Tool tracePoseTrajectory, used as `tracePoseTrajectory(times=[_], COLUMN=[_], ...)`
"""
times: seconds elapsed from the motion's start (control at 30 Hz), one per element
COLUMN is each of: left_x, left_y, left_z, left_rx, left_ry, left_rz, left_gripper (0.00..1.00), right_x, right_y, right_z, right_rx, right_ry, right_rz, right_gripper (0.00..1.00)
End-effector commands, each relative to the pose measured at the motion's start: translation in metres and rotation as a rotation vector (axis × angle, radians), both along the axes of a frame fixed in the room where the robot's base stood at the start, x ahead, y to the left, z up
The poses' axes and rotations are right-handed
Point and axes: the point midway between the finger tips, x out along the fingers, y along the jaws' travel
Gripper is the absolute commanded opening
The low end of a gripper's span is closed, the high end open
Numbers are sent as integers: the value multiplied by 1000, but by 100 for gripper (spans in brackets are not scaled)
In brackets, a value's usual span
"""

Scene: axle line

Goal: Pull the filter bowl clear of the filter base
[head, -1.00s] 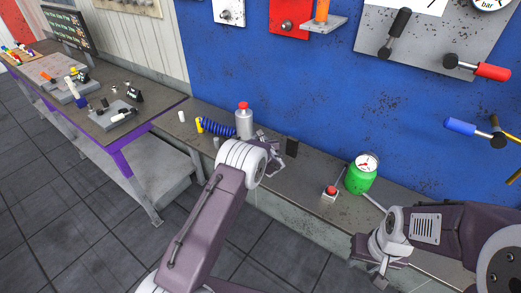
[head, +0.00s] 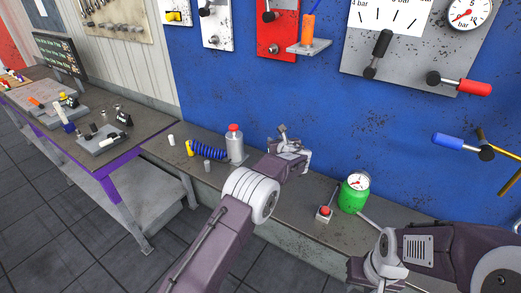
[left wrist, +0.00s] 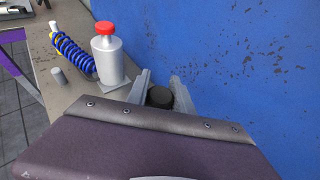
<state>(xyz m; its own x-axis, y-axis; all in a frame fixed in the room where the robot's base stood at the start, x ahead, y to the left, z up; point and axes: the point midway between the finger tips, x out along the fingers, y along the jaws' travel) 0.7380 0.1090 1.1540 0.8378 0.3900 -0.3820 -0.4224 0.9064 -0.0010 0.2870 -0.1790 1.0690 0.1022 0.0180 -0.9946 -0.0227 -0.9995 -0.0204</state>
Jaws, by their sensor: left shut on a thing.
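My left gripper (head: 292,146) is over the shelf, right of the grey bottle with a red cap. In the left wrist view its two fingers (left wrist: 160,88) stand either side of a dark, round-topped cylinder (left wrist: 159,98), and it is shut on this piece. The cylinder is probably the filter bowl; in the head view my gripper and arm hide it. I cannot pick out the filter base for sure. My right gripper (head: 364,273) is at the lower right, partly cut off, and its jaws are unclear.
The grey bottle (head: 236,147) stands on a small plate, with a blue coiled hose (head: 209,151) left of it. Right of my left arm are a red button box (head: 324,213) and a green gauge tank (head: 353,195). The blue wall (head: 330,110) rises close behind.

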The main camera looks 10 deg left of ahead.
Motion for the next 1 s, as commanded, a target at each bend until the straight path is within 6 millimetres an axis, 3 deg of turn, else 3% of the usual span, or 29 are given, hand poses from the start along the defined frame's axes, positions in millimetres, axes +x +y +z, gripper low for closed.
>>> tracePoseTrajectory(times=[0.23, 1.0], left_x=[5, 5], left_y=[-16, -16], left_z=[10, 10], left_rx=[1, 1], left_ry=[1, 2], left_rz=[1, 7], left_gripper=[0, 0], right_x=[0, 0], right_y=[0, 0], right_z=[3, 3], right_rx=[0, 0], right_ry=[0, 0], right_rz=[0, 0], right_gripper=[36, 36])
